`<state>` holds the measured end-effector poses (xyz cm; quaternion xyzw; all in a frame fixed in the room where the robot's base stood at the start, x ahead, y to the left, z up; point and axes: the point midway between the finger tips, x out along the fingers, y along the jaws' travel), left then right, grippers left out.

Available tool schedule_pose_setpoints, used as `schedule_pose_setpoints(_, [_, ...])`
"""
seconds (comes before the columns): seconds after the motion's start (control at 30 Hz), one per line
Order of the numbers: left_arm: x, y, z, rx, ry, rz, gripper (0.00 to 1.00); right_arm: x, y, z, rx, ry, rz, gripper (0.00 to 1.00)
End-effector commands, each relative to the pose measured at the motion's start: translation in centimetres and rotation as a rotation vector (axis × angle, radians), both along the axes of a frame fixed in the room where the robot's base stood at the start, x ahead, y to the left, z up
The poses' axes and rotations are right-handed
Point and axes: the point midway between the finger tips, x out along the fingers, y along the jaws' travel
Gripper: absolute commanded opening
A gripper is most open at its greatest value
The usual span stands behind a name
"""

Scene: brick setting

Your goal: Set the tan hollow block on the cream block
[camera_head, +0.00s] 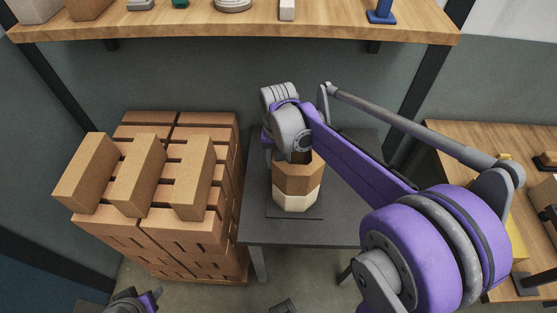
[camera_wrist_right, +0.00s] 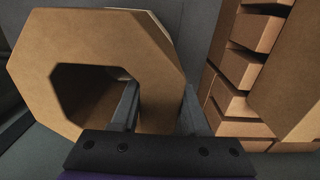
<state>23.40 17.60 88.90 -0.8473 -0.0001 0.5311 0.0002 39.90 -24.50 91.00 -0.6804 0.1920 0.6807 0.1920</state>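The tan hollow block (camera_head: 298,178) is an eight-sided ring. In the head view it is directly above the cream block (camera_head: 296,198), with no clear gap between them; I cannot tell whether its weight rests there. In the right wrist view the tan hollow block (camera_wrist_right: 95,45) fills the left and middle. My right gripper (camera_wrist_right: 160,105) straddles its wall, one finger inside the hole and one outside, and the wall fills the space between them. In the head view my arm hides the fingertips. Only a piece of my left arm shows at the bottom left; its gripper is out of view.
The cream block stands on a dark mat (camera_head: 312,213) on a grey table (camera_head: 258,228). A pallet-like stack of bricks (camera_head: 175,230) stands close on the left, with several larger blocks on top. A wooden shelf (camera_head: 330,30) runs above the back. A wooden bench (camera_head: 465,150) is at right.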

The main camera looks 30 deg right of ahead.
Motion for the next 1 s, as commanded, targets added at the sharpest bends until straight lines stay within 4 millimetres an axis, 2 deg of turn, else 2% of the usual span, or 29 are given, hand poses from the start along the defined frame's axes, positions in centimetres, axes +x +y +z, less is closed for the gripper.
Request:
schedule_pose_setpoints(0.03, [0.0,0.0,0.0,0.0,0.0,0.0,0.5,0.0,0.0,0.0,0.0,0.0,0.0,0.54])
schedule_pose_setpoints(0.13, [0.0,0.0,0.0,0.0,0.0,0.0,0.5,0.0,0.0,0.0,0.0,0.0,0.0,0.72])
schedule_pose_setpoints(0.43, [0.0,0.0,0.1,0.0,0.0,0.0,0.5,0.0,0.0,0.1,0.0,0.0,0.0,0.74])
schedule_pose_setpoints(0.53, [0.2,0.0,0.7,0.0,-0.003,0.0,0.5,0.0,0.0,0.9,-0.001,-0.001,0.0,0.74])
schedule_pose_setpoints(0.67, [0.3,0.0,1.2,0.0,-0.005,0.0,0.5,0.0,0.0,2.9,-0.001,-0.001,0.0,0.74])
schedule_pose_setpoints(1.0, [0.4,0.0,1.9,0.0,-0.008,0.0,0.5,0.0,0.0,10.3,0.0,0.0,-0.001,0.74])
